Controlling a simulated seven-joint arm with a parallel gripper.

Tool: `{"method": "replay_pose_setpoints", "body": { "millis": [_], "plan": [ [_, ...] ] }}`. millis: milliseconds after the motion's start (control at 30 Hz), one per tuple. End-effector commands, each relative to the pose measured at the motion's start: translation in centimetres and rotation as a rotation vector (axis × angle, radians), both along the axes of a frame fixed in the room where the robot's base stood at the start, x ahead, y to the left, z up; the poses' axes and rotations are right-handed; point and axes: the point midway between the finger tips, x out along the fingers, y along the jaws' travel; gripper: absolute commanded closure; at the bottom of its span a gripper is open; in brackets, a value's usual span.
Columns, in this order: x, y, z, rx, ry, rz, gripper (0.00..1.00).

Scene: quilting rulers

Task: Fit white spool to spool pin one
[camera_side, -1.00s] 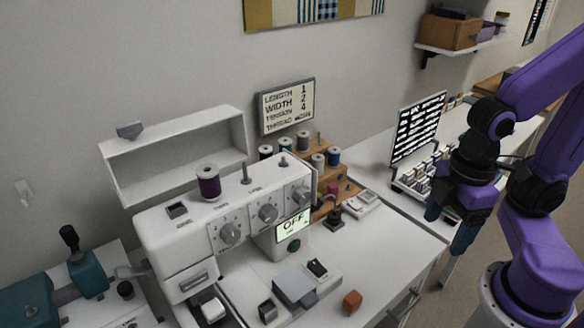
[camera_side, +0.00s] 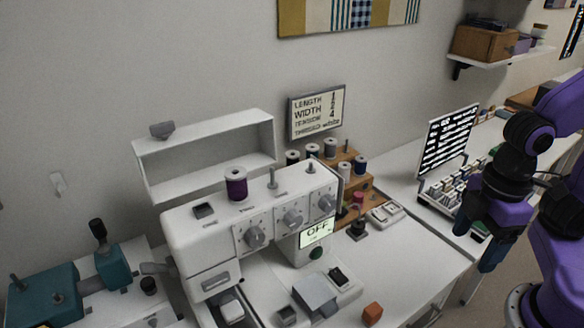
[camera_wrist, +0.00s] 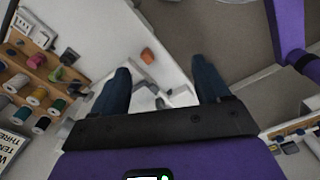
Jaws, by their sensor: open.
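My gripper (camera_side: 477,245) hangs at the right of the side view, beyond the sewing machine's right end. In the wrist view my gripper (camera_wrist: 160,66) is open, with nothing between the fingers. Several spools stand on a stepped wooden rack (camera_side: 366,187) behind the machine; the rack (camera_wrist: 40,68) is also at the left of the wrist view. A pale spool (camera_wrist: 15,83) there may be the white one; I cannot tell surely. On the sewing machine (camera_side: 190,235), a purple spool (camera_side: 236,184) sits beside two bare pins, a middle pin (camera_side: 272,178) and a right pin (camera_side: 310,166). Their labels are too small to read.
A sign (camera_side: 318,112) on the wall ends with "THREAD white". A black-and-white board (camera_side: 449,140) and a tray of small items stand right of the rack. An orange block (camera_side: 372,313) lies near the front edge. The white tabletop between is mostly clear.

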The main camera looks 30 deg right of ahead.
Motion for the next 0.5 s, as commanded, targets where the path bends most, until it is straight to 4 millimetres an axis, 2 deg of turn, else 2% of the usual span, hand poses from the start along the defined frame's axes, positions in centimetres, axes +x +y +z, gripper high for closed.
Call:
{"method": "replay_pose_setpoints", "body": {
  "millis": [267,500],
  "plan": [
    [0.1,0.2,4.9,0.011,-0.005,0.001,0.24],
    [4.5,2.1,5.5,0.031,-0.024,-0.144,0.24]
  ]
}}
